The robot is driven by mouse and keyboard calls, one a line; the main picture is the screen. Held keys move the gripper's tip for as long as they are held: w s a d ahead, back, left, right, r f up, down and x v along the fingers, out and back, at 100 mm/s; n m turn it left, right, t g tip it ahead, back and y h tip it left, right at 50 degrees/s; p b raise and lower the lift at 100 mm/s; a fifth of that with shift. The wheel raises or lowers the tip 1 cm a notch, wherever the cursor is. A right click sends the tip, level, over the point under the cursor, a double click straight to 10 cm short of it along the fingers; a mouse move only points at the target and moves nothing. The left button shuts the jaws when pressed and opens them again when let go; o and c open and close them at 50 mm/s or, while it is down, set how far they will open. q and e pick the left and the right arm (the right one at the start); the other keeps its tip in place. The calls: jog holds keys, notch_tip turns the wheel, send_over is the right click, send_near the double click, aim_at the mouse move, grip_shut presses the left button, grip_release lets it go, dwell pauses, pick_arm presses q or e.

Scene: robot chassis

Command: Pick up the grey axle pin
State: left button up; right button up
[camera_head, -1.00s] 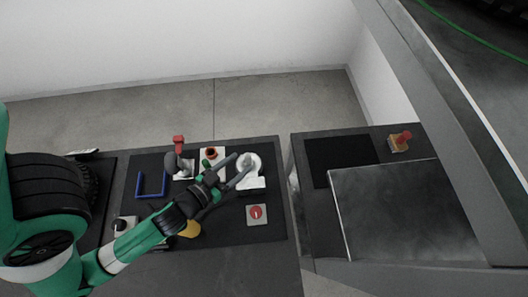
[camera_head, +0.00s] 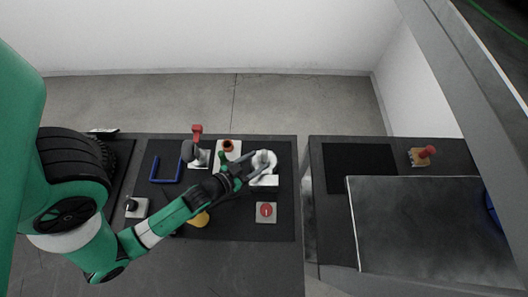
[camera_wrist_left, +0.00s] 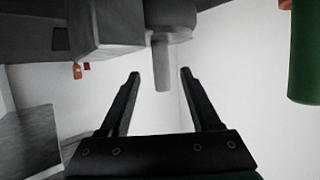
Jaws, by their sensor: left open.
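The grey axle pin (camera_wrist_left: 161,65) sticks out of a round grey holder (camera_wrist_left: 168,32) in the left wrist view. In the head view the white round holder (camera_head: 265,170) stands on the right part of the dark mat, and my fingers partly cover the pin there. My left gripper (camera_head: 258,160) is over the holder. In the wrist view the left gripper (camera_wrist_left: 160,75) is open, with one finger on each side of the pin's free end. Gaps show between the pin and both fingers. My right gripper is not in view.
Around the holder on the mat (camera_head: 285,215) are a red button box (camera_head: 266,211), a red-topped lever (camera_head: 197,133), an orange ring (camera_head: 228,145), a blue U-shaped handle (camera_head: 166,178) and a yellow part (camera_head: 199,219).

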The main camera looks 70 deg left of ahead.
aim_at(262, 158)
pick_arm(q)
jog(key=x, duration=0.5)
jog(key=shift+s+f+b, duration=0.1)
jog(key=shift+s+b, duration=0.05)
jog(key=shift+b, duration=0.25)
grip_shut()
